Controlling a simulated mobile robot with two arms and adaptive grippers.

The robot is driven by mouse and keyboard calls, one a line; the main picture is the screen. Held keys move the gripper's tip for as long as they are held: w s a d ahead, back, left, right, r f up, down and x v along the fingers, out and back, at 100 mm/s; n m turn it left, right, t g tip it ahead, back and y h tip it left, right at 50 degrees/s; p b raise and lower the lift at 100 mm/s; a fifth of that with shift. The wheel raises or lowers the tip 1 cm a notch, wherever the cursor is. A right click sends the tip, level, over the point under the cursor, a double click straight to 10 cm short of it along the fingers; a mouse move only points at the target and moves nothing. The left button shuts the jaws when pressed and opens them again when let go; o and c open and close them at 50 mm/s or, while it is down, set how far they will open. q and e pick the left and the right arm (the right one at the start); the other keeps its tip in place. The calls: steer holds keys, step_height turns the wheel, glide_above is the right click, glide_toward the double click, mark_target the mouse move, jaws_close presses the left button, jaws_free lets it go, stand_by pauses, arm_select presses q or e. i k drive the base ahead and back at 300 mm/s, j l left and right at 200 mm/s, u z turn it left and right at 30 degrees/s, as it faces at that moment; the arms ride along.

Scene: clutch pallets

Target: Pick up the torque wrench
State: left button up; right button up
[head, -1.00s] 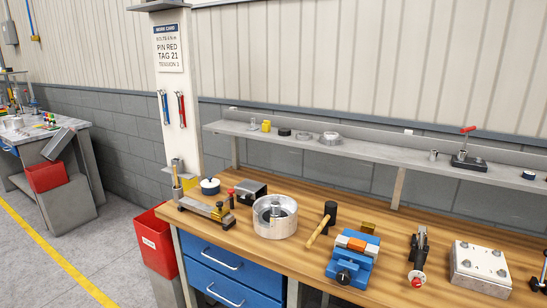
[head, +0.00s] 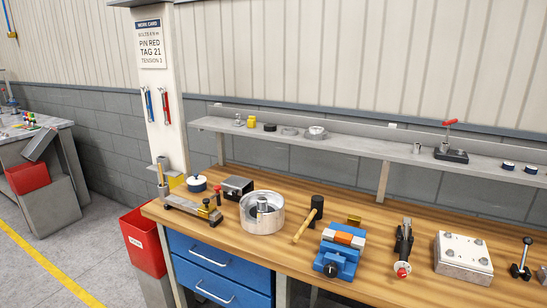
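Two slim hand tools hang side by side on the white post, a blue one (head: 149,104) and a red one (head: 165,105). They are small in the head view, and I cannot tell whether either is the torque wrench. A dark tool with a round red end (head: 403,248) lies on the wooden bench, right of the blue vise; its kind is also unclear. Neither of my grippers shows.
The wooden bench (head: 291,249) holds a metal drum (head: 261,213), a mallet (head: 308,219), a blue vise (head: 339,251) and a bolted metal block (head: 462,258). A grey shelf (head: 350,146) runs behind. A red bin (head: 143,241) stands at the bench's left end.

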mark_target(406, 224)
steer(key=i+j+z, duration=0.1)
steer(key=i+z, duration=0.25)
steer(key=i+j+z, duration=0.15)
steer(key=z, duration=0.25)
steer(key=i+j+z, duration=0.35)
steer(key=k+l, duration=0.1)
